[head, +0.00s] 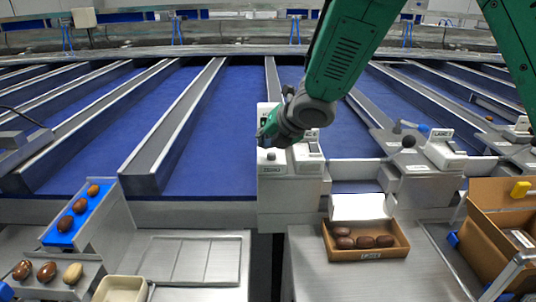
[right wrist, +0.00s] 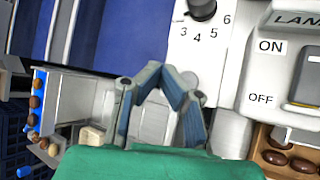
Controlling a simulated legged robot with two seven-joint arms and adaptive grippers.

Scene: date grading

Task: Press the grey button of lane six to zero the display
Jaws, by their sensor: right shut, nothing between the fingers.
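The lane six control box (head: 292,186) is white and stands at the middle of the head view. A small grey button (head: 271,156) sits on its front left, above a small dark label. A grey round piece, apparently this button (right wrist: 190,79), shows in the right wrist view beside the fingertips. My right gripper (head: 267,138) is shut and empty, over the box's left part just above the button. Its fingertips (right wrist: 164,74) meet in the wrist view; I cannot tell whether they touch anything. The display is mostly hidden behind the gripper. My left gripper is out of view.
A black knob (right wrist: 201,8) with numbers and an ON/OFF panel (right wrist: 266,72) lie close to the gripper. The lane 7 box (head: 443,152) stands to the right. A cardboard tray of dates (head: 397,249) is below. Blue lanes (head: 215,140) with metal dividers lie behind.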

